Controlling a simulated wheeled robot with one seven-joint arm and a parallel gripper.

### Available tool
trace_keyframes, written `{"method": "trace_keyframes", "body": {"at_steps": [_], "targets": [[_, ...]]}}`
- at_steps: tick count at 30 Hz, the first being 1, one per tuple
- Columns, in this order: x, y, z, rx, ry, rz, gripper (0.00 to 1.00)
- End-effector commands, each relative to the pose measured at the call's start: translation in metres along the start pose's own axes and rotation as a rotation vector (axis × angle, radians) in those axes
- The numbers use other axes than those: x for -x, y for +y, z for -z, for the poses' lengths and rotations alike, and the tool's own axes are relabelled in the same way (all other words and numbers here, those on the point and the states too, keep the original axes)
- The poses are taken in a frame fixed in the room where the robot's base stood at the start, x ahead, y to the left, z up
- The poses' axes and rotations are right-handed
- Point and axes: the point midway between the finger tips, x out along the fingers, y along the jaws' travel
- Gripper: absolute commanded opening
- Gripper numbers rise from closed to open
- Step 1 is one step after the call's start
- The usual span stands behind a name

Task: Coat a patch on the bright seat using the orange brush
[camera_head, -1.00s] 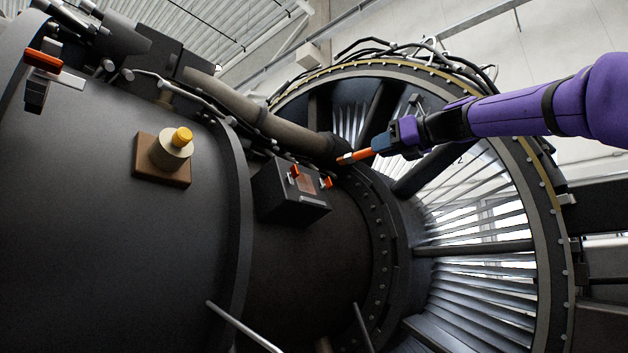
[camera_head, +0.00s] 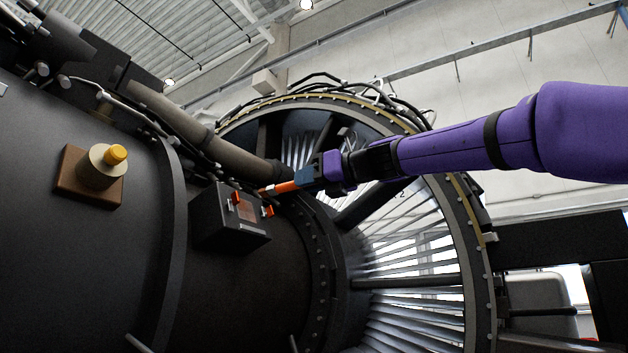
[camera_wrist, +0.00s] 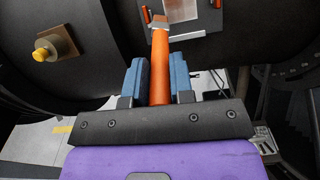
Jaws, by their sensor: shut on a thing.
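The orange brush (camera_head: 285,187) is held in my gripper (camera_head: 307,177), handle between the blue fingers. The brush also shows in the wrist view (camera_wrist: 160,48), pointing away from my gripper (camera_wrist: 160,75), with a pale tip at its far end. A dark box (camera_head: 212,222) on the engine casing carries a small framed reddish-brown panel (camera_head: 246,212) with orange clips beside it. In the wrist view a bright-edged plate (camera_wrist: 180,10) lies just beyond the brush tip, cut by the top edge. The tip appears close to the box's upper right; I cannot tell whether it touches.
A yellow-capped knob on a brown square base (camera_head: 88,188) sits on the casing at left, also in the wrist view (camera_wrist: 55,45). A thick brown pipe (camera_head: 175,115) runs above the box. The large ringed fan frame (camera_head: 478,260) stands at right, behind my arm.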

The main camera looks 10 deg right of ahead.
Motion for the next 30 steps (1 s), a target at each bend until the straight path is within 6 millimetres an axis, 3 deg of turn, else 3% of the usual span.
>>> {"method": "trace_keyframes", "body": {"at_steps": [18, 30], "targets": [[-0.048, -0.001, 0.017, -0.001, 0.001, -0.001, 0.0], [-0.054, -0.001, 0.019, 0.0, 0.0, -0.001, 0.0]]}}
